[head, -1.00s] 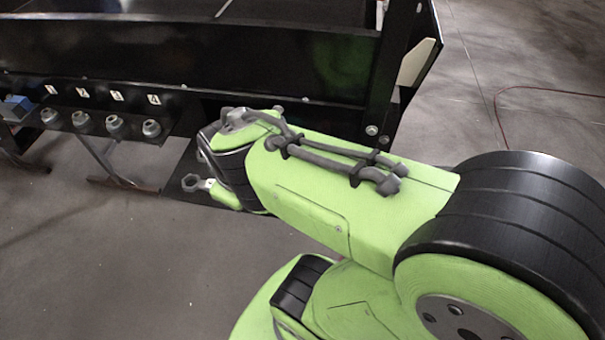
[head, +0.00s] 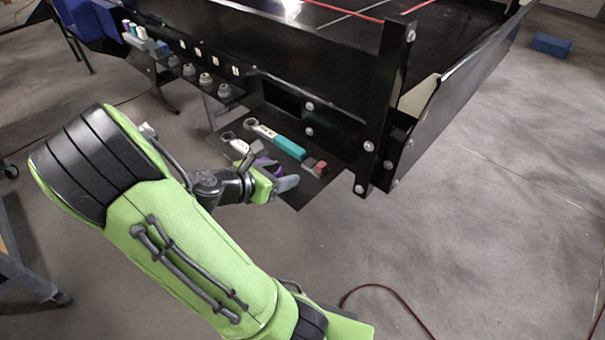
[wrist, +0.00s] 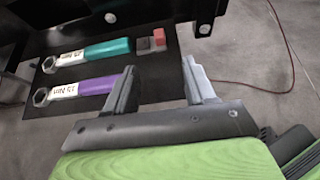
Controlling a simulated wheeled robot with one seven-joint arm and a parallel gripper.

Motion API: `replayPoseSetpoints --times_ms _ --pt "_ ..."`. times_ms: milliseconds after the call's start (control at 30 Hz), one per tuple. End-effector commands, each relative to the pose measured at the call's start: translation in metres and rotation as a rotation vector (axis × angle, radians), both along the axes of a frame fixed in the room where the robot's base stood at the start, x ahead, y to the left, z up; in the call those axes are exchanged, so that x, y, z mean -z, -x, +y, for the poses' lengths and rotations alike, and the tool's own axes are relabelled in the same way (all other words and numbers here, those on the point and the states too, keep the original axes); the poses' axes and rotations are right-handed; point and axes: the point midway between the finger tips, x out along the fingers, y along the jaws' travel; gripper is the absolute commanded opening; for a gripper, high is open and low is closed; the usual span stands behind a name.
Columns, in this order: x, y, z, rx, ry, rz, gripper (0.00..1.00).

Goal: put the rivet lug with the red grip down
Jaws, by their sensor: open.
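A small block-like piece with a red grip (head: 319,165) and grey parts, which looks like the rivet lug, rests on the black shelf (head: 306,196) near its right end. It also shows in the wrist view (wrist: 158,37), beyond my fingertips and apart from them. My gripper (head: 284,176) is low at the front edge of the shelf. In the wrist view my gripper (wrist: 159,68) has its two fingers wide apart with nothing between them. The left finger stands beside the end of a purple-handled wrench (wrist: 98,86), which my gripper partly hides in the head view.
A teal-handled wrench (head: 277,140) lies behind the purple one. Several grey knobs stand under numbered labels on a ledge (head: 225,99) to the left. A black post (head: 383,110) and the conveyor wall rise behind the shelf. A red cable (head: 385,288) lies on the floor.

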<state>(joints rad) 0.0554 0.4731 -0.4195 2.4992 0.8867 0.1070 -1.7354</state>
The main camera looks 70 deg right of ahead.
Motion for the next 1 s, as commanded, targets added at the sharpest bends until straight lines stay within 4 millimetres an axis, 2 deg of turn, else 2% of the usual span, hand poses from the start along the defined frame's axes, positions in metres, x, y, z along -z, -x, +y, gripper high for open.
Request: replayPoseSetpoints --times_ms 167,433,633,833,1000 --pt "0.013 0.011 -0.022 0.004 0.004 0.014 0.54" --pt "0.045 0.033 -0.074 0.002 0.002 0.010 0.54" --pt "0.057 0.042 -0.093 0.001 0.001 0.010 0.54" --pt "0.076 0.054 -0.121 0.001 0.001 0.008 0.54" --pt "0.079 0.056 -0.126 -0.003 0.001 0.007 0.54"
